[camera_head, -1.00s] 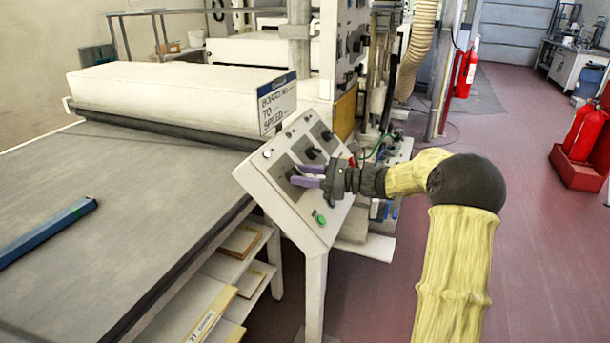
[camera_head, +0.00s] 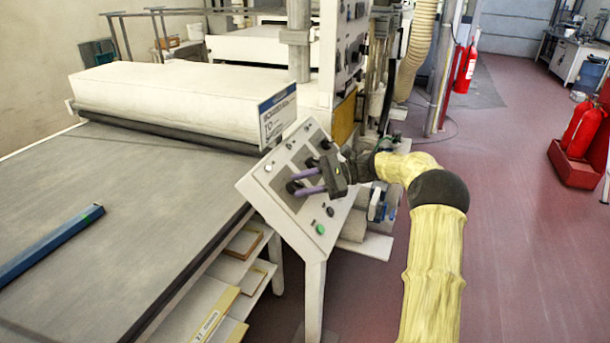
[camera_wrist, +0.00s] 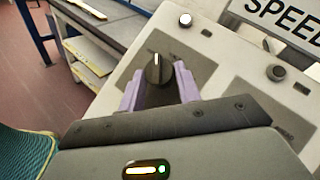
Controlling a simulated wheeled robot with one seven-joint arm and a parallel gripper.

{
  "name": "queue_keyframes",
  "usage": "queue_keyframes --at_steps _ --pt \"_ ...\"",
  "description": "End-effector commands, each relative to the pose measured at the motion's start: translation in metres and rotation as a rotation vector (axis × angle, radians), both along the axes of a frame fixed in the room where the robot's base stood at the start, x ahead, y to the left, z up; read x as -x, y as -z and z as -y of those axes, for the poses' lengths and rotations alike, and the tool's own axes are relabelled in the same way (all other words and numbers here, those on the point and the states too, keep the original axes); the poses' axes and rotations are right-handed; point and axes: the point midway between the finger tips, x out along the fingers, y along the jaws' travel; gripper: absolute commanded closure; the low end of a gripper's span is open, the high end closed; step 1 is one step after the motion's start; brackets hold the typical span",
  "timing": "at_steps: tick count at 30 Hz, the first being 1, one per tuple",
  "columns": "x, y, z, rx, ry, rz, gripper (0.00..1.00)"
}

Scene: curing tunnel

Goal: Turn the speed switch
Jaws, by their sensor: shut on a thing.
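A sign reading SPEED (camera_wrist: 285,18) stands above the panel in the wrist view.
Other black knobs (camera_head: 325,145) and a green button (camera_head: 320,229) sit on the same panel. A grey table (camera_head: 110,230) with a blue bar (camera_head: 45,247) lies to the left. Red extinguishers (camera_head: 580,130) stand at far right; the floor between is clear.

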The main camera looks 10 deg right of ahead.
Motion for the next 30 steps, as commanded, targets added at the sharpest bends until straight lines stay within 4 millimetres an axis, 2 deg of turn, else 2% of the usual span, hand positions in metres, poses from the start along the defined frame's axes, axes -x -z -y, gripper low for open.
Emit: queue_keyframes --at_steps 1,15,30 --pt "-0.0007 -0.0057 -0.0009 0.019 -0.037 0.024 0.89" --pt "-0.0043 -0.0056 -0.0024 0.163 -0.280 0.219 0.89" --pt "-0.0043 -0.0027 -0.0023 0.192 -0.329 0.258 0.89"
